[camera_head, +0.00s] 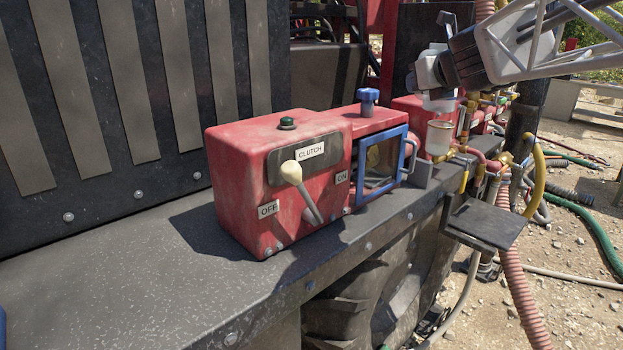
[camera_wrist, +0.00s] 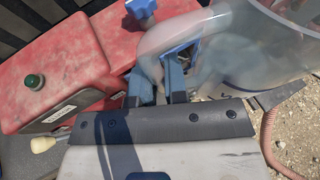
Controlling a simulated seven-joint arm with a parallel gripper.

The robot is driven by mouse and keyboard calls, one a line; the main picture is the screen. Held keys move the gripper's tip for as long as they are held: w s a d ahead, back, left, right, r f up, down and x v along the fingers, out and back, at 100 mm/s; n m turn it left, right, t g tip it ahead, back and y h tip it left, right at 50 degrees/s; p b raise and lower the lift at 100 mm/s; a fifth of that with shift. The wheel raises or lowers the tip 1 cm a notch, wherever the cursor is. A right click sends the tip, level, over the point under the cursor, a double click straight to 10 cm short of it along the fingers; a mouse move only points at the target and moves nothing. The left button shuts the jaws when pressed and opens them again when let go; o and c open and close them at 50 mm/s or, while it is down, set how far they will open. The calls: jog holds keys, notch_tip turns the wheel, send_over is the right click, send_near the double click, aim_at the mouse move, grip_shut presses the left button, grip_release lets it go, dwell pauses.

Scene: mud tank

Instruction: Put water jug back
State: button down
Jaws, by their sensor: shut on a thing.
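A large translucent water jug (camera_wrist: 240,48) fills the upper right of the wrist view, with its curved handle toward me. In the head view my gripper (camera_head: 437,88) is at the upper right, beyond the red clutch box. A pale translucent part of the jug (camera_head: 438,103) seems to show just under it; most of its outline is hard to make out there. A small clear cylinder (camera_head: 440,137) stands below, above a grey metal bracket; whether it touches the jug I cannot tell.
The red clutch box (camera_head: 270,180) with a lever and a blue-framed window (camera_head: 383,163) stands on the dark ledge (camera_head: 130,270). A blue knob (camera_head: 367,96) tops it. Brass valves and hoses crowd the right. A small dark plate (camera_head: 487,224) juts out below.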

jog(key=s+a+r+n+g+y, duration=0.1)
jog(key=s+a+n+g+y, duration=0.4)
jog(key=s+a, duration=0.85)
jog(key=s+a+r+n+g+y, duration=0.2)
jog(key=s+a+n+g+y, duration=0.3)
jog(key=s+a, duration=0.8)
jog(key=s+a+f+n+g+h, duration=0.1)
jog(key=s+a+f+n+g, duration=0.1)
jog(key=s+f, duration=0.3)
jog(key=s+a+f+n+g+h, duration=0.1)
jog(key=s+a+f+n+g, duration=0.2)
jog(key=f, duration=0.9)
jog(key=s+a+f+n+g+h, duration=0.1)
jog(key=s+a+f+n+g, duration=0.1)
jog(key=s+f+n+g, duration=0.3)
jog(key=s+f, duration=0.3)
jog(key=shift+s+a+f+n, duration=0.2)
jog(key=shift+s+f+n, duration=0.05)
jog(key=shift+s+n, duration=0.15)
jog(key=shift+w+a, duration=0.1)
jog(key=w+a+f, duration=0.1)
jog(key=w+a, duration=0.8)
jog(key=a, duration=0.3)
jog(key=shift+w+a+f, duration=0.2)
jog(key=shift+w+a, duration=0.1)
jog(key=shift+f, duration=0.1)
